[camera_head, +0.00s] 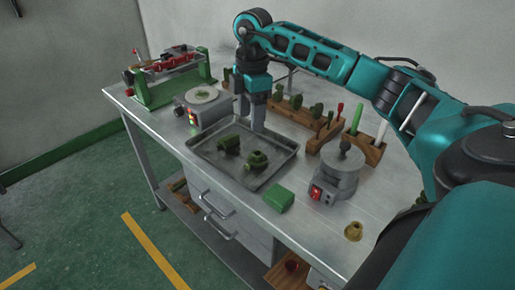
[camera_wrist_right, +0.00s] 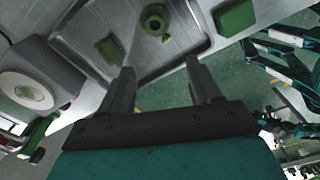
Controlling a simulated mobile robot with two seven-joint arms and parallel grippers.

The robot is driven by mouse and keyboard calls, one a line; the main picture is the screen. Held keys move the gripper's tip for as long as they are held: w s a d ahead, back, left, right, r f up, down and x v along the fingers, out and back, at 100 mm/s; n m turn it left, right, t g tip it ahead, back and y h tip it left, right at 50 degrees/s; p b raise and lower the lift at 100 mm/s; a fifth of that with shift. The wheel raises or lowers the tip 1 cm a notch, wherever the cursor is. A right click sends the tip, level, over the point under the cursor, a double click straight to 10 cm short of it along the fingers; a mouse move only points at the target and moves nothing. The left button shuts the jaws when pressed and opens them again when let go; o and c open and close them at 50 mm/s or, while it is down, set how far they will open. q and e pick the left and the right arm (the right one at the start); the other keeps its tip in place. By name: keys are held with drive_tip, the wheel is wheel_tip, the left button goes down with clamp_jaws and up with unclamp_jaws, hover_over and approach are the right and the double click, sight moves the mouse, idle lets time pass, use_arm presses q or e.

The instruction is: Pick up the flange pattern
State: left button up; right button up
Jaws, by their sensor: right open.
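The flange pattern (camera_head: 257,160) appears to be the dark green round piece with a collar in the metal tray (camera_head: 278,172). In the right wrist view the flange pattern (camera_wrist_right: 155,19) shows as a green ring with a round hole. A second green pattern (camera_head: 229,143) lies beside it in the tray; it also shows in the right wrist view (camera_wrist_right: 110,50). My right gripper (camera_head: 250,113) is over the far part of the tray, behind both pieces. Its fingers (camera_wrist_right: 160,68) are apart with nothing between them. My left gripper is out of view.
A green block (camera_head: 278,198) lies on the table in front of the tray. A grey hotplate-like device (camera_head: 202,106) stands left of the tray, and a round grey pot device (camera_head: 338,173) right. Wooden racks (camera_head: 296,112) stand behind. A small brass piece (camera_head: 353,231) sits near the front.

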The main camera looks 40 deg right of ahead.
drive_tip(key=d, duration=0.2)
hover_over(257, 153)
drive_tip(key=shift+m+h, duration=0.3)
wheel_tip(257, 153, down, 6)
drive_tip(key=shift+a+f, duration=0.15)
drive_tip(key=shift+f, duration=2.95)
drive_tip(key=c, duration=1.1)
drive_tip(key=shift+r, duration=0.1)
